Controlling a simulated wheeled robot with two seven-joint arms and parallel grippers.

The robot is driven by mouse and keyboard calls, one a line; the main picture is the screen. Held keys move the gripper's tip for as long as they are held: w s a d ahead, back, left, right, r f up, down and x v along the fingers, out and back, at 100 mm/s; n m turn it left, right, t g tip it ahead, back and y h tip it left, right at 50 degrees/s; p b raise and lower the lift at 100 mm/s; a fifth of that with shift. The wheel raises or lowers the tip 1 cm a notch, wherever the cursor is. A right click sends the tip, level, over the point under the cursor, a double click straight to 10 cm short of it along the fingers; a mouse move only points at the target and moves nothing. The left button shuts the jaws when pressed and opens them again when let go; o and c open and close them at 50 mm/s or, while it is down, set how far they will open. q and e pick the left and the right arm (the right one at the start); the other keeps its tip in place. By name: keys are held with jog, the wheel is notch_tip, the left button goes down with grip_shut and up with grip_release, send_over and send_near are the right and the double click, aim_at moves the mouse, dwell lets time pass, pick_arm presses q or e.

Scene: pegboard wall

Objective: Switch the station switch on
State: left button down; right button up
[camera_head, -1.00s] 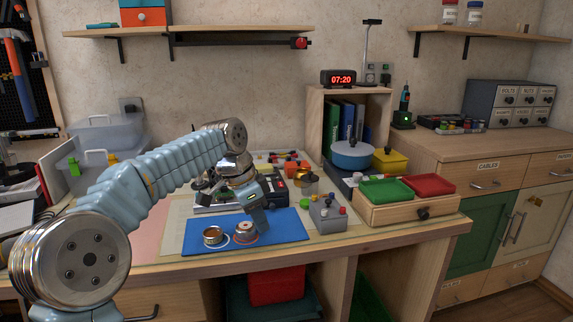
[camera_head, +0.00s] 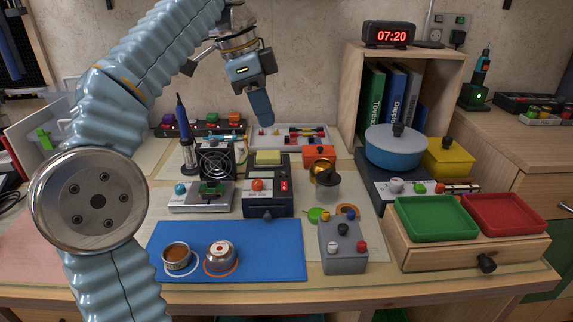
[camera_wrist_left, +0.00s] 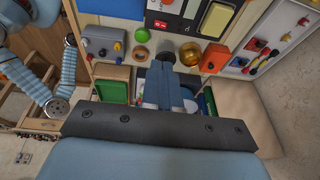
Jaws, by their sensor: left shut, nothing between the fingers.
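The station, a black box (camera_head: 268,207), stands behind the blue mat. I cannot tell which way the switch is set. A yellow sponge (camera_head: 268,158) lies on the station's top. My left gripper (camera_head: 262,118) is shut and empty, in the air above and behind the station, fingers pointing down. In the left wrist view its fingers (camera_wrist_left: 168,92) show together, and the sponge (camera_wrist_left: 217,18) is at the top. My right gripper is not in view.
A soldering iron (camera_head: 183,125) stands upright left of the station, beside a small fan (camera_head: 216,162). A grey box with knobs (camera_head: 343,248) is at front right. The blue mat (camera_head: 255,250) holds two small round tins. A blue pot (camera_head: 394,149) stands at right.

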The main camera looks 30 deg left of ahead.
pick_arm(q)
jog(key=shift+w+f, duration=0.1)
jog(key=shift+f, duration=0.05)
jog(key=b, duration=0.4)
send_near(286, 184)
jog(key=x, duration=0.5)
jog(key=shift+d+f, duration=0.1)
jog(key=shift+f, duration=0.05)
jog(key=shift+w+f, duration=0.15)
jog(key=shift+f, duration=0.45)
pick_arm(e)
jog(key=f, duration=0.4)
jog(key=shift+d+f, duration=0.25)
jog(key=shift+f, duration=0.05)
